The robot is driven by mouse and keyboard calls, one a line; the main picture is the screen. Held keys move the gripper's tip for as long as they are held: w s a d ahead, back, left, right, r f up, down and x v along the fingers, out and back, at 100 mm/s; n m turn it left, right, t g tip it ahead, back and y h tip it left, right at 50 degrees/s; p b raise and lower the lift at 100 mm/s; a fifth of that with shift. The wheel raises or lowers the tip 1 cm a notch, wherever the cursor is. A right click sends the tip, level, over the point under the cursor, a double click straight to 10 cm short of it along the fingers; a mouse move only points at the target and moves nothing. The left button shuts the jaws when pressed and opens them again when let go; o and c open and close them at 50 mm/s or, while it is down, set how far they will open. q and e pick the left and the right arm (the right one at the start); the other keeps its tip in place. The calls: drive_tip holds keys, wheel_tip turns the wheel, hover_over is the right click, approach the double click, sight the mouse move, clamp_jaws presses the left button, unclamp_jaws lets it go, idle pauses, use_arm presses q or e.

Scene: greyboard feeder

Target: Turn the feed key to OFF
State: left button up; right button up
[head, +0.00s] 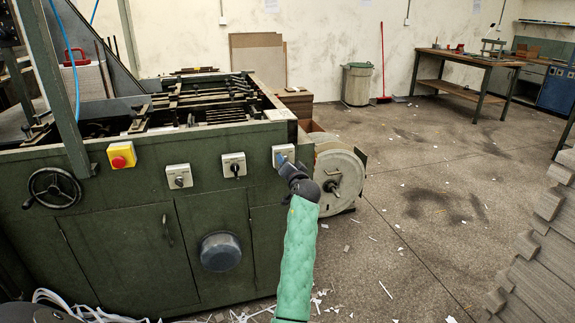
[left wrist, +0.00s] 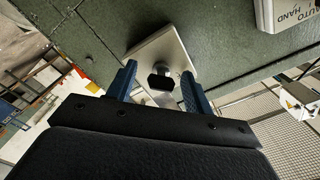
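The feed key is a black knob (left wrist: 161,79) on a pale square plate (left wrist: 150,52) on the green machine front. In the head view its plate (head: 276,160) is the rightmost of three, and my left gripper (head: 286,160) covers the key there. In the left wrist view the blue fingers of my left gripper (left wrist: 158,80) stand apart, one on each side of the knob, with visible gaps. I cannot read a label on this plate or tell which setting the key is at. My right gripper is not in view.
A plate marked AUTO and HAND (left wrist: 297,14) is beside the key's plate; the head view shows two other switch plates (head: 233,158) and a red stop button (head: 119,161). A round reel (head: 340,182) stands just right of the key. Scraps litter the floor (head: 420,240).

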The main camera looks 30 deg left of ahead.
use_arm(q)
drive_tip(key=shift+r, duration=0.1)
drive_tip(key=v, duration=0.7)
drive_tip(key=shift+s+d, duration=0.2)
drive_tip(key=shift+d, duration=0.15)
